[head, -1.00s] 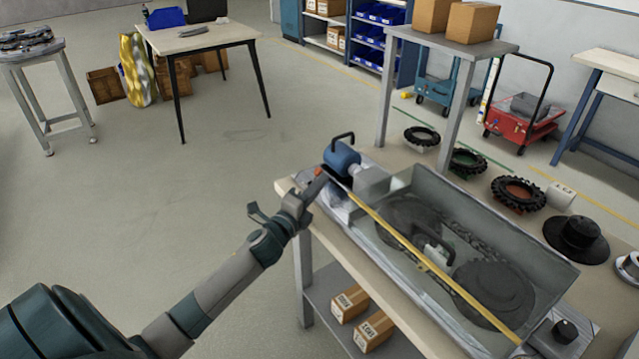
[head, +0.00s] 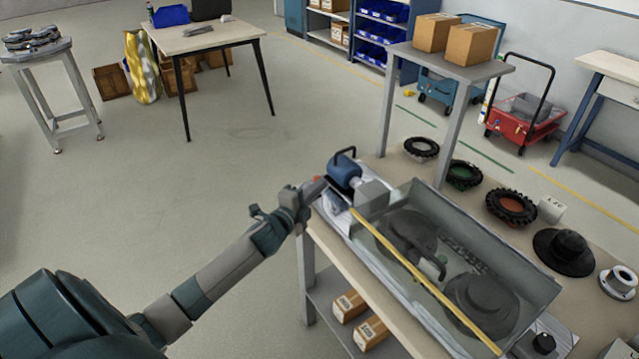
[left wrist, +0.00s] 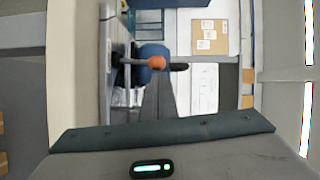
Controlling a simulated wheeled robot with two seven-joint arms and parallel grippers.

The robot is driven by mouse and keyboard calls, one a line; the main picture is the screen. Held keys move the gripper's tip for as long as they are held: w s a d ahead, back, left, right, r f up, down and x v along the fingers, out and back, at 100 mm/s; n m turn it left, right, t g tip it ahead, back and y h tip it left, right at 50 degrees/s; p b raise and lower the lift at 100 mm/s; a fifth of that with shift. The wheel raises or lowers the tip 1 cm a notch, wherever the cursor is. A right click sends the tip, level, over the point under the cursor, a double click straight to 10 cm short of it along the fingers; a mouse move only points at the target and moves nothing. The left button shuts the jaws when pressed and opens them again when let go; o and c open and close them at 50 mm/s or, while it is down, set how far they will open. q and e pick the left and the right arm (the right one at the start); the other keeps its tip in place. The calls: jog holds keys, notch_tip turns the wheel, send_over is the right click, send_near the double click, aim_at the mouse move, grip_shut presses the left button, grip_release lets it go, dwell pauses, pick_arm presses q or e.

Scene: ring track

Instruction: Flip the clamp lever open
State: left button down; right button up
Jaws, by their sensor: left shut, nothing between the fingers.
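The clamp lever shows as a dark rod with an orange-red knob (left wrist: 157,62) in the left wrist view. In the head view only a small red spot of the knob (head: 316,178) shows, beside the blue motor-like cylinder (head: 345,170) at the tank's far left end. My left gripper (head: 320,186) is shut and empty, its tips close to the knob. In the left wrist view the shut fingers (left wrist: 160,98) point at the knob from below; I cannot tell whether they touch it. My right gripper is not in view.
A glass-walled tank (head: 535,297) with dark round wheels inside and a yellow strip (head: 420,277) along its near rim stands on the bench. Several tyres (head: 511,206) lie behind it. A raised shelf (head: 425,62) with cartons stands at the back. Open floor lies left of the bench.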

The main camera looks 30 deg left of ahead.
pick_arm(q)
jog(key=shift+a+r+p, duration=0.15)
jog(key=shift+r+p, duration=0.2)
jog(key=n+p, duration=0.1)
jog(key=p, duration=0.1)
jog(key=a+r+n+g+p, duration=0.1)
jog(key=shift+w+a+p, duration=0.25)
jog(key=shift+w+p, duration=0.1)
jog(key=shift+w+a+n+g+h+p, duration=0.1)
jog(key=shift+a+n+g+h+p, duration=0.2)
jog(key=shift+n+p, duration=0.1)
jog(key=shift+w+a+f, duration=0.1)
jog(key=shift+a+f, duration=0.1)
jog(key=shift+w+a+f, duration=0.1)
jog(key=shift+w+a, duration=0.2)
jog(key=shift+a, duration=0.4)
